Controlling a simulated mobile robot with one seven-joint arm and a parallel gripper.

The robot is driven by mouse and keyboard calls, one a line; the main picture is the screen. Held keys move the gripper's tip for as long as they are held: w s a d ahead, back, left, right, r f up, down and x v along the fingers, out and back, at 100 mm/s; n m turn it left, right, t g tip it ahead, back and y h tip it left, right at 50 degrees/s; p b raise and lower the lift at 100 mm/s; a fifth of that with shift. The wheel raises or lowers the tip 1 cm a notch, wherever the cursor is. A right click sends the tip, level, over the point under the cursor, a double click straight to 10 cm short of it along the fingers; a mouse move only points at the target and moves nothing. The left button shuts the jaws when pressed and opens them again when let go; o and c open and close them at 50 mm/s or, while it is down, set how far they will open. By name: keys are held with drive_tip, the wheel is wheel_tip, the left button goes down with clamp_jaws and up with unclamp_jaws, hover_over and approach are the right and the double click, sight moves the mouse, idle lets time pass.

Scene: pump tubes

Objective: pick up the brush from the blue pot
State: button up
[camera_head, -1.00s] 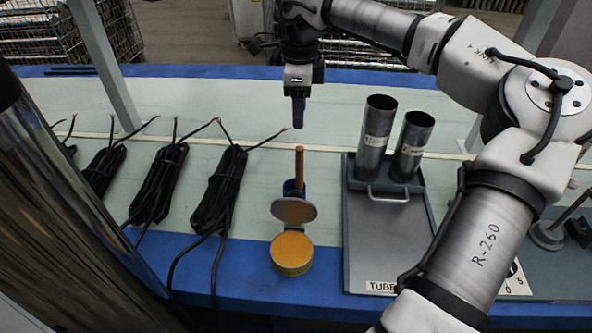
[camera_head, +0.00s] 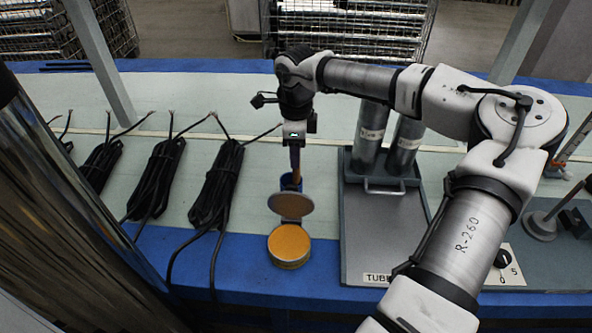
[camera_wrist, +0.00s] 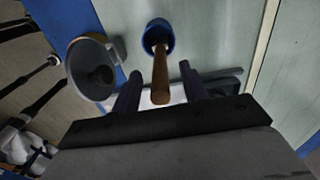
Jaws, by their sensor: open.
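The brush stands in the blue pot, with its wooden handle pointing up. In the wrist view the brush handle (camera_wrist: 160,78) reaches from the blue pot (camera_wrist: 158,36) to between the two fingers of my gripper (camera_wrist: 160,88). The fingers are open, one on each side of the handle, with gaps visible. In the head view my gripper (camera_head: 295,158) is right above the blue pot (camera_head: 290,182), and its fingers hide most of the handle. The brush's lower end is hidden inside the pot.
Black cable bundles (camera_head: 216,187) lie to the left. A grey tray (camera_head: 385,235) with two metal tubes (camera_head: 369,135) stands to the right.

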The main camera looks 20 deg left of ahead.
drive_tip(key=shift+f, duration=0.1)
clamp_jaws()
idle(0.3)
